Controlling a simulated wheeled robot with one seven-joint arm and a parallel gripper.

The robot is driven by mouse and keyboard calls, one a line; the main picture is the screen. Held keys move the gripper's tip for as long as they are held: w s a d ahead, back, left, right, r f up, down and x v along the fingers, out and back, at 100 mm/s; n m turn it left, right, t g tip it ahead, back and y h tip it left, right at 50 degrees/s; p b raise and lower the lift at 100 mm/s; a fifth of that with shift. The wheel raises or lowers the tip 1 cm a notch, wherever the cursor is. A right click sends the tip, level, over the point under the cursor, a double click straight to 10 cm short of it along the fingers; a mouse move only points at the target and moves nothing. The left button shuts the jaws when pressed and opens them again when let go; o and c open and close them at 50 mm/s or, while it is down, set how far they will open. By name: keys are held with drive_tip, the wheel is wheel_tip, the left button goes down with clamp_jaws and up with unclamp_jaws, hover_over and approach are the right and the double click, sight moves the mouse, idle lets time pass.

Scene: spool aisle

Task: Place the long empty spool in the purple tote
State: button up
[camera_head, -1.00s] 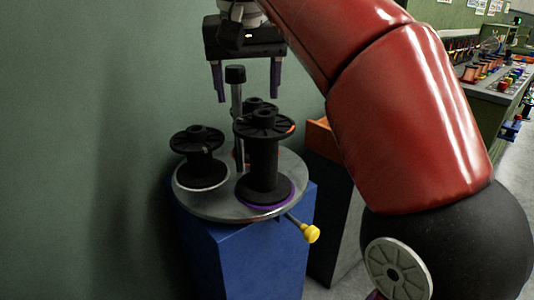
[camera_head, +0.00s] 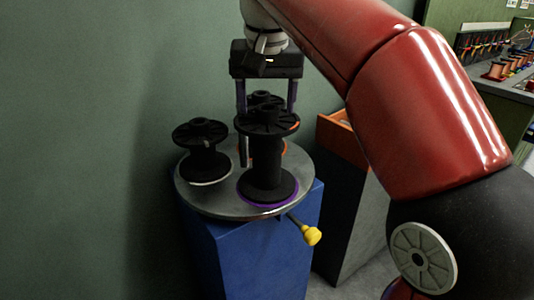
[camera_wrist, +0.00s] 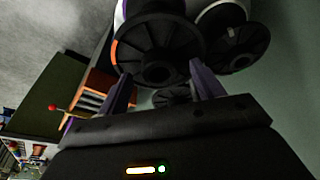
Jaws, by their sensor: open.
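A tall black spool (camera_head: 265,160) with no wire on it stands upright at the front right of a round grey turntable (camera_head: 215,205), on a purple ring. A shorter black spool (camera_head: 201,160) stands at the left on a pale ring. A third black spool (camera_head: 263,99) is behind, mostly hidden. My gripper (camera_head: 266,108) is open and empty, pointing down above the back of the turntable, its fingertips partly hidden by the tall spool's top flange. In the wrist view, the tall spool (camera_wrist: 158,48) lies beyond the open fingers. I see no purple tote.
The turntable sits on a blue cabinet (camera_head: 255,255) against a green wall (camera_head: 80,120). A yellow knob (camera_head: 311,235) sticks out in front, and a dark post (camera_head: 243,151) rises from the turntable. An orange-topped grey cabinet (camera_head: 345,175) stands at the right. A workbench (camera_head: 500,90) is farther back.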

drive_tip(key=shift+f, duration=0.2)
clamp_jaws()
idle(0.3)
drive_tip(key=shift+r, duration=0.1)
